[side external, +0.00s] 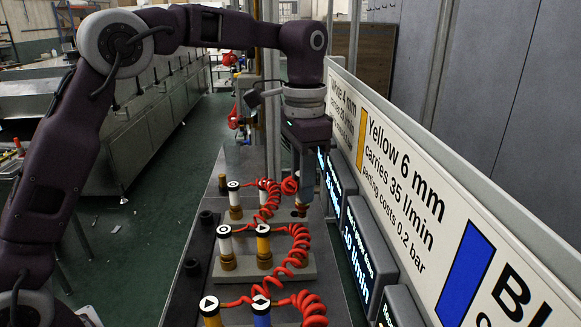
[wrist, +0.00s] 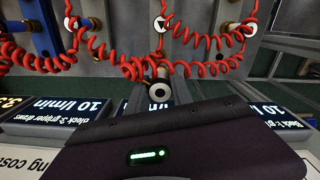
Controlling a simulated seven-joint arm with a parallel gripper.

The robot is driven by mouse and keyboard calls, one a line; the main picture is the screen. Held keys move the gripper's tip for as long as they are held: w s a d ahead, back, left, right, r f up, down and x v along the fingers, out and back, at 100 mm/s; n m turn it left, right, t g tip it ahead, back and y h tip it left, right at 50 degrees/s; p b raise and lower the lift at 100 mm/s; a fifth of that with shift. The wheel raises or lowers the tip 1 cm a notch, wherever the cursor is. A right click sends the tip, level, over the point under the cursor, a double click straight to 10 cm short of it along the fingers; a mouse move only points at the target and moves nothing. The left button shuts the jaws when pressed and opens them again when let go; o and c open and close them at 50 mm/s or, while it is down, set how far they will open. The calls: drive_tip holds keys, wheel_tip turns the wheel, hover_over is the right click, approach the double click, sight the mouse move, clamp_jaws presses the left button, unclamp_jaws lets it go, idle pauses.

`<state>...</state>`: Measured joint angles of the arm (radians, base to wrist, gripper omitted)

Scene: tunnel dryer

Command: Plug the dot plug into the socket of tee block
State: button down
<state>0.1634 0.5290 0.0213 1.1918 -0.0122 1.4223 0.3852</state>
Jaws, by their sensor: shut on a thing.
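My gripper (side external: 304,188) points down over the right end of the far block (side external: 250,222), near a brass socket (side external: 300,210). It is shut on the dot plug. In the wrist view the dot plug (wrist: 159,90) shows a white cap with a black dot, close to the gripper body, with a red coil hose beside it. In the side view the fingers hide most of it. I cannot tell whether its tip is in the socket or just above it. No tee mark is readable, so I cannot tell which block is the tee block.
Display boxes (side external: 368,250) and a sign board (side external: 420,165) line the right.

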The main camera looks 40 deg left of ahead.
sight(301, 216)
drive_tip(key=shift+f, duration=1.3)
drive_tip(key=shift+f, duration=0.1)
drive_tip(key=shift+f, duration=2.8)
drive_tip(key=shift+f, duration=1.6)
drive_tip(key=c, duration=1.1)
unclamp_jaws()
drive_tip(key=shift+o, duration=0.2)
wheel_tip(301, 216, up, 7)
drive_tip(key=shift+r, duration=0.1)
